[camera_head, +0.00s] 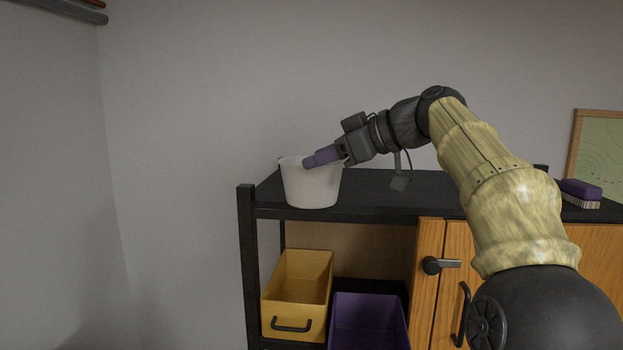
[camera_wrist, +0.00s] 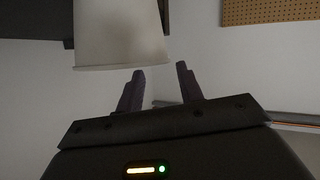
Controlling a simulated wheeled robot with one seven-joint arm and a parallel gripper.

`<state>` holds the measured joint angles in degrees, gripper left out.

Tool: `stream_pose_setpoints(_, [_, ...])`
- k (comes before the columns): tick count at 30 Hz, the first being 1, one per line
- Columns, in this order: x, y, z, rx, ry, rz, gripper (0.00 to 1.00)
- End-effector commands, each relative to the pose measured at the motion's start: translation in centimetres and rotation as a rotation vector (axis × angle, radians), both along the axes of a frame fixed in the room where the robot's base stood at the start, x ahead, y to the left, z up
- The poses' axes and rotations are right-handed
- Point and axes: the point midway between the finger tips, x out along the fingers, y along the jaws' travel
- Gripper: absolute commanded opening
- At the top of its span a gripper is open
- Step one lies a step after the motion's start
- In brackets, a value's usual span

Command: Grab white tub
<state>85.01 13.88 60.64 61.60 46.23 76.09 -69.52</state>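The white tub (camera_head: 312,187) stands upright on the black shelf top, near its left end. In the wrist view the tub (camera_wrist: 120,35) is inverted, its wide rim facing my fingers. My gripper (camera_head: 320,157) reaches in from the right, its purple fingertips at the tub's rim. In the wrist view the two fingers of my gripper (camera_wrist: 161,72) stand apart with a gap between them. The tub's right rim edge lines up with that gap. I cannot tell whether either finger touches the tub.
The black shelf top (camera_head: 400,187) is mostly clear right of the tub. A purple brush (camera_head: 580,190) and a framed map (camera_head: 600,155) are at far right. A yellow bin (camera_head: 300,285) and a purple bin (camera_head: 368,320) sit below, beside a wooden cabinet door (camera_head: 458,280).

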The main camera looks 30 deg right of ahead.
Motion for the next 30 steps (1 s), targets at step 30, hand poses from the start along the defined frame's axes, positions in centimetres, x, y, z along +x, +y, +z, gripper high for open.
stream_pose_setpoints(30, [4.0, 3.5, -2.0, 0.001, 0.001, 0.003, 0.37])
